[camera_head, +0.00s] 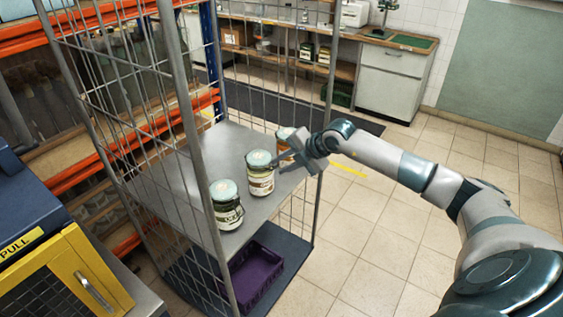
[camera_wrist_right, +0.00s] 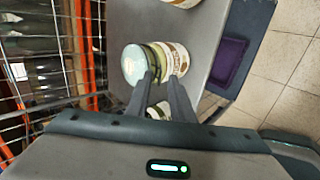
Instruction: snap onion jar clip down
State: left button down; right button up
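Three glass jars with pale lids stand upright on the grey shelf (camera_head: 228,146) of a wire cage trolley: a front jar (camera_head: 227,207), a middle jar (camera_head: 260,176) and a back jar (camera_head: 284,142) partly hidden by my right gripper. The labels are too small to read, so I cannot tell which is the onion jar. My right gripper (camera_head: 284,166) is beside the middle jar's right side. In the right wrist view its fingers (camera_wrist_right: 163,80) are slightly apart, with their tips over the near side of a jar (camera_wrist_right: 158,60); contact is unclear. My left gripper is not in view.
A purple crate (camera_head: 256,279) sits on the trolley's lower deck. A yellow-fronted cabinet (camera_head: 70,275) stands at lower left. Tiled floor lies clear to the right.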

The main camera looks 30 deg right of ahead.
jog(key=shift+w+a+f, duration=0.1)
jog(key=shift+w+f, duration=0.05)
jog(key=shift+w, duration=0.05)
jog(key=shift+c, duration=0.7)
grip_shut()
jog(key=shift+f, duration=0.15)
